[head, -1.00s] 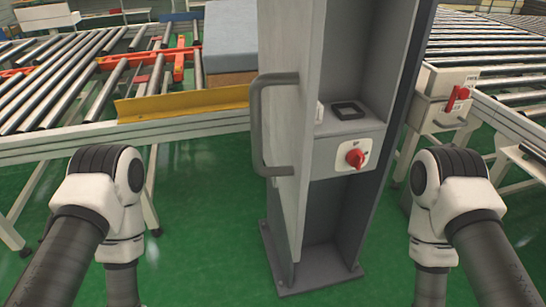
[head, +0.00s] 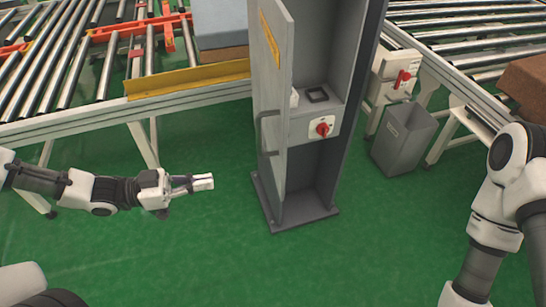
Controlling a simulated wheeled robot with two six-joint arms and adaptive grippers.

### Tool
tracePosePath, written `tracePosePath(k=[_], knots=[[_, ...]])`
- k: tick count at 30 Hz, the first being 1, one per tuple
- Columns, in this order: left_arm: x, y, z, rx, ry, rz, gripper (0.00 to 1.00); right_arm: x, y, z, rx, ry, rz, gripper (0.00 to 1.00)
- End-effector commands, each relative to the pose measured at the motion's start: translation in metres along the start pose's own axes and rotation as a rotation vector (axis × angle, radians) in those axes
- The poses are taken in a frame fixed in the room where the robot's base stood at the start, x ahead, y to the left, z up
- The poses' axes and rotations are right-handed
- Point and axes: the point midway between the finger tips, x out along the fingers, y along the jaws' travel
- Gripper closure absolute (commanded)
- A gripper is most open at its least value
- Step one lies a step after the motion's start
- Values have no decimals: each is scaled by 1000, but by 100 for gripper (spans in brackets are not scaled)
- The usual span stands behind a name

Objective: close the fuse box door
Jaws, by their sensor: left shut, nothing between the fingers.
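The fuse box (head: 350,60) is a tall grey cabinet on a base plate in the middle of the head view. Its door (head: 272,150) stands open, hinged away to the left, with a grey bar handle (head: 262,137) on its outer face. Inside is a panel with a red rotary switch (head: 322,129). My left gripper (head: 208,182) is shut and empty, to the left of the door and lower than the handle in the picture, apart from both. My right arm is at the right edge; its gripper is out of view.
A roller conveyor (head: 100,60) with a yellow guard rail (head: 185,80) runs behind on the left. A grey bin (head: 404,138), a switch box (head: 396,75) and another conveyor (head: 470,50) stand on the right. Green floor (head: 200,250) is clear in front.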

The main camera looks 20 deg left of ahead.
Motion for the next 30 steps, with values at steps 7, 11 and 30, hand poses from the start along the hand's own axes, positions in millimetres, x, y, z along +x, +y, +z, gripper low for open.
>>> tracePosePath(k=[7,11,30], knots=[[28,2,11,-2,-7,8,100,33,0,1,0,-1,0,38],[47,2,10,-3,-8,9,100,39,0,1,1,-1,0,38],[134,1,4,-2,-6,3,100,27,0,0,1,-1,0,38]])
